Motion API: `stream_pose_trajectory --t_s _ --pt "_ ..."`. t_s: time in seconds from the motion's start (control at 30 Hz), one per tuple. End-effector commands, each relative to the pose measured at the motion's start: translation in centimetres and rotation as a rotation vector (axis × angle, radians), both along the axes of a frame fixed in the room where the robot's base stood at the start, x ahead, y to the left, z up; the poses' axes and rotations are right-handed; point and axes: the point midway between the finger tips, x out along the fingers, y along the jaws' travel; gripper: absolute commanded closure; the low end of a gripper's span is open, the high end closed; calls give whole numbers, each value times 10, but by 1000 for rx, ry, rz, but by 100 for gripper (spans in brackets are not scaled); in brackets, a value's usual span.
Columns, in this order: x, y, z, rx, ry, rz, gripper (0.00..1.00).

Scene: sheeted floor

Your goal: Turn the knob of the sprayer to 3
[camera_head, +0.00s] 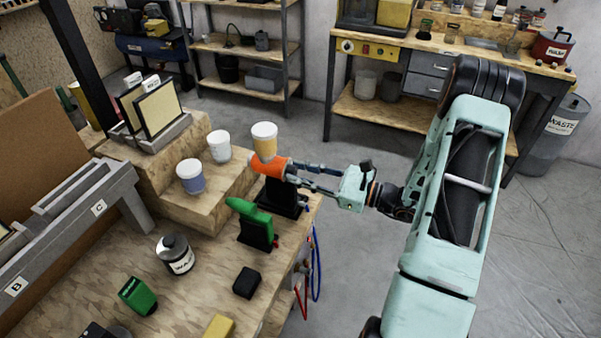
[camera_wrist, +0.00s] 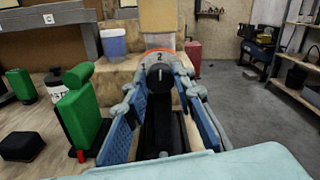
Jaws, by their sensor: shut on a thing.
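The orange sprayer (camera_head: 263,172) with a yellow cup (camera_head: 264,142) on top sits in a black stand (camera_head: 282,197) at the bench's right edge. In the wrist view, its round grey knob (camera_wrist: 160,73) faces me, with a digit 2 above a short white mark. Only a strip of the orange body (camera_wrist: 166,50) shows behind it. My gripper (camera_head: 291,175) reaches in from the right. In the wrist view (camera_wrist: 160,85), its fingers are closed on both sides of the knob. The fingers partly hide the knob's sides.
White cups (camera_head: 219,146) stand on the wooden step behind. The floor to the right is clear.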

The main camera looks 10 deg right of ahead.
Motion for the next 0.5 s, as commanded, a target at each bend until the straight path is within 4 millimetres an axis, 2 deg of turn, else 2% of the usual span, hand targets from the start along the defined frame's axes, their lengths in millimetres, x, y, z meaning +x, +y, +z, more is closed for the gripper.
stream_pose_trajectory --t_s 0.27,0.5 --pt "0 -1 1 41 57 -1 100" --pt "0 -1 1 138 190 0 100"
